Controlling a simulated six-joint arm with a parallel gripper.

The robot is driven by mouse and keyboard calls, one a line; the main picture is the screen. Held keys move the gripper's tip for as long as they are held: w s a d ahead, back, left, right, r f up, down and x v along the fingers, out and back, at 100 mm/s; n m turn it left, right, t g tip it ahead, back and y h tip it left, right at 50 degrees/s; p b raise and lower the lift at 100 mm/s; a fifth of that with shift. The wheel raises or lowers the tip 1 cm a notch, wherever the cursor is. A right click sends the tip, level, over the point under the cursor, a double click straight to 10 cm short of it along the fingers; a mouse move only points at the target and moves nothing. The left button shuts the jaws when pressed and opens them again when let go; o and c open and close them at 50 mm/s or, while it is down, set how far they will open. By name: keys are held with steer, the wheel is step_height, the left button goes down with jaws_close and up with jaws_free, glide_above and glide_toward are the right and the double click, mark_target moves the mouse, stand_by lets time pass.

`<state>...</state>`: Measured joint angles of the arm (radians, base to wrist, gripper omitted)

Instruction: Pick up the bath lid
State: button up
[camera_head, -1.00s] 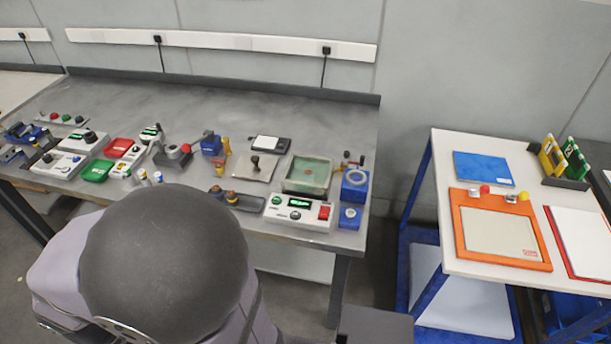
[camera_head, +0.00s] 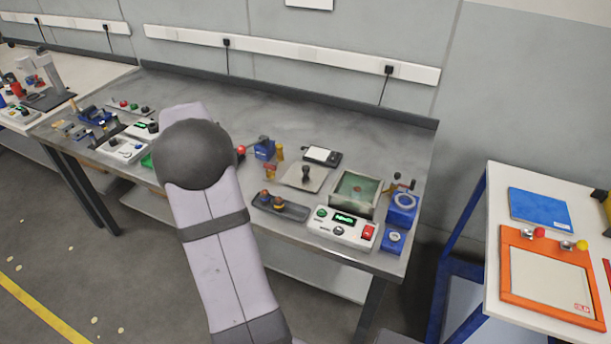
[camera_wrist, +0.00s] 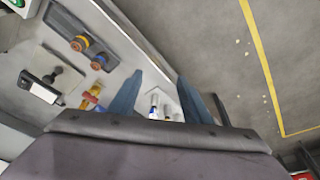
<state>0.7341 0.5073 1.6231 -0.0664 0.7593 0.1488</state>
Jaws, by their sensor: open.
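The bath lid (camera_head: 302,178) is a flat, light beige-grey square plate with a dark upright knob. It lies on the metal bench, left of the open bath (camera_head: 356,190), a square basin with greenish liquid. In the wrist view the lid (camera_wrist: 68,84) shows at the left, with its dark knob. My gripper (camera_wrist: 160,76) shows two blue fingers, spread apart with nothing between them. It is over the bench's front edge, to the right of the lid in that view. In the head view my arm hides the gripper.
A control box (camera_head: 344,229) stands in front of the bath, with blue blocks (camera_head: 402,207) to its right. A dark tray with two knobs (camera_head: 280,207) lies in front of the lid. A scale (camera_head: 322,156) sits behind it. The rear bench surface is clear.

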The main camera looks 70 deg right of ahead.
steer(key=s+d+m+h, duration=0.1)
steer(key=s+d+m, duration=0.3)
steer(key=d, duration=0.9)
steer(key=m+h, duration=0.1)
steer(key=m, duration=0.1)
glide_toward(305, 167)
steer(key=shift+g, duration=0.4)
steer(key=shift+w+p+x, duration=0.2)
steer(key=shift+p+x, duration=1.75)
steer(key=shift+x, duration=2.15)
steer(key=shift+a, duration=0.1)
jaws_close()
